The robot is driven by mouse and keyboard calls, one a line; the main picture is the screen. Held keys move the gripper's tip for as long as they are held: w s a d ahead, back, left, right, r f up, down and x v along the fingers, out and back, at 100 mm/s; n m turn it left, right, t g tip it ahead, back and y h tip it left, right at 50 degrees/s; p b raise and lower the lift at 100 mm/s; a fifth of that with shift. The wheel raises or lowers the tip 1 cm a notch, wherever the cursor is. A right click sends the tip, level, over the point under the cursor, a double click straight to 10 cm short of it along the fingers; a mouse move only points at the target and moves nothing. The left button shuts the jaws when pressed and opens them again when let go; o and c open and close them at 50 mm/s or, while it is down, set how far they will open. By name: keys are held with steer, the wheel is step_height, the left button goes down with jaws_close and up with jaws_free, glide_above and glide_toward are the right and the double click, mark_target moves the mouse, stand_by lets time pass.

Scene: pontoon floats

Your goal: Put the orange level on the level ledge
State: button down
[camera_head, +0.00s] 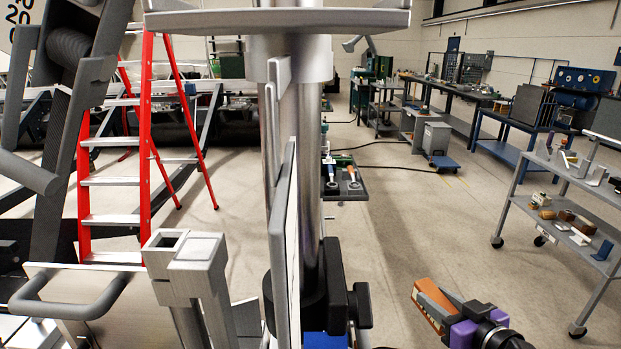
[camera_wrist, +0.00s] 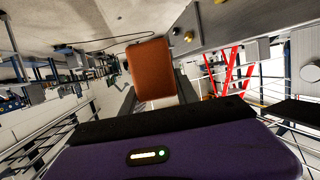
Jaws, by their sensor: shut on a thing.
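The orange level (camera_head: 432,292) is in my gripper (camera_head: 452,314) at the lower right of the head view, held up in the air over the floor. It is a block with an orange-brown top and grey parts along its side. In the wrist view its broad orange-brown face (camera_wrist: 152,68) shows upright between the dark fingers (camera_wrist: 157,95). My gripper has purple and grey parts and is shut on the level. I cannot tell which surface is the level ledge.
A grey shelf cart (camera_head: 568,205) with small items stands at the right. A red ladder (camera_head: 145,130) is at the left. A small dark tray (camera_head: 345,185) with tools sits beyond the central column. Workbenches (camera_head: 520,125) line the back right. Open floor (camera_head: 430,220) lies between.

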steer(key=w+a+r+n+g+y, duration=0.1)
steer(key=r+n+g+y, duration=0.15)
steer(key=r, duration=0.85)
steer(key=w+a+r+n+g+y+b, duration=0.1)
steer(key=r+n+y, duration=0.15)
steer(key=r, duration=0.85)
steer(key=w+a+r+n+g+y, duration=0.1)
steer(key=r+n+y, duration=0.15)
steer(key=r, duration=0.85)
steer(key=s+a+r+n+g+y+b, duration=0.1)
steer(key=s+a+r+n+g+b, duration=0.1)
steer(key=s+r, duration=0.9)
steer(key=s+a+r+n+g+y+b, duration=0.2)
steer(key=s+a+r+n+g, duration=0.3)
steer(key=s+r, duration=0.7)
steer(key=shift+a+r+g, duration=0.45)
steer(key=shift+r+g, duration=0.1)
steer(key=shift+g, duration=0.5)
steer(key=shift+d+n+y+b, duration=0.1)
steer(key=shift+n+y+b, duration=0.15)
steer(key=shift+b, duration=0.35)
steer(key=shift+s+r+b, duration=0.1)
steer(key=shift+b, duration=0.5)
